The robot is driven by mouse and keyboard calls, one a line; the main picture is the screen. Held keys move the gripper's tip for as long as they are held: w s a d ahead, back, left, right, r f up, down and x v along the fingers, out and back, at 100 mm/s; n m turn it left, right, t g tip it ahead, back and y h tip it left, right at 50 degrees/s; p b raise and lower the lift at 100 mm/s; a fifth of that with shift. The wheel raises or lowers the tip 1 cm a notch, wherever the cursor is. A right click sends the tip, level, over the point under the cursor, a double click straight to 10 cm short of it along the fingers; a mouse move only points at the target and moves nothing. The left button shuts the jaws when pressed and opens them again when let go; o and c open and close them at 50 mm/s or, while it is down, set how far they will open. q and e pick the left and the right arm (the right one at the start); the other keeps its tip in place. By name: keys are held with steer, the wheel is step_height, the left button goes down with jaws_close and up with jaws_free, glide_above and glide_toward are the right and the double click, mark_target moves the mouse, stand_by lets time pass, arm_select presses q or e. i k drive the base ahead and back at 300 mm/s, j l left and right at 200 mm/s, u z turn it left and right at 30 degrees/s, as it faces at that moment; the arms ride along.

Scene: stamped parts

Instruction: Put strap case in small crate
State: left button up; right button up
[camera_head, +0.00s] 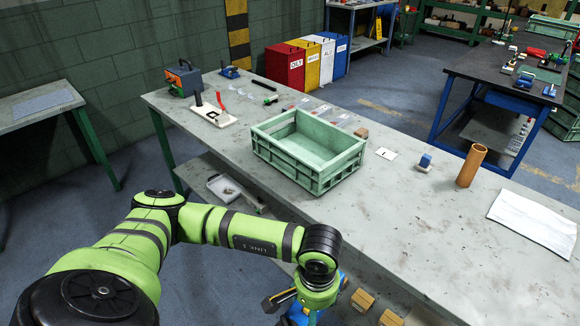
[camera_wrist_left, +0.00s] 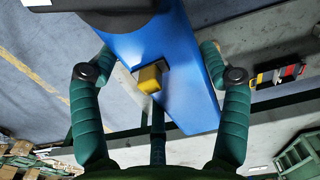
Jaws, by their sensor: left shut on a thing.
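The small crate (camera_head: 283,170) is green and open-topped, standing on the long grey table in the head view; its visible inside looks empty. My left gripper (camera_head: 302,301) is low at the bottom of the head view, in front of the table's near edge and below the crate in the picture. My right gripper is not in view.
On the grey table (camera_head: 400,225) are a dark blue box (camera_head: 183,78) at the far left, a brown tube (camera_head: 471,165), a small blue block (camera_head: 424,162) and a white cloth (camera_head: 535,222). Clear table top lies right of and before the crate.

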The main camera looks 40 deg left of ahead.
mark_target(306, 148)
steer(key=i+j, duration=0.1)
steer(key=j, duration=0.6)
steer(key=i+j, duration=0.1)
steer(key=j, duration=0.55)
steer(key=i+j+z, duration=0.1)
steer(key=j, duration=0.6)
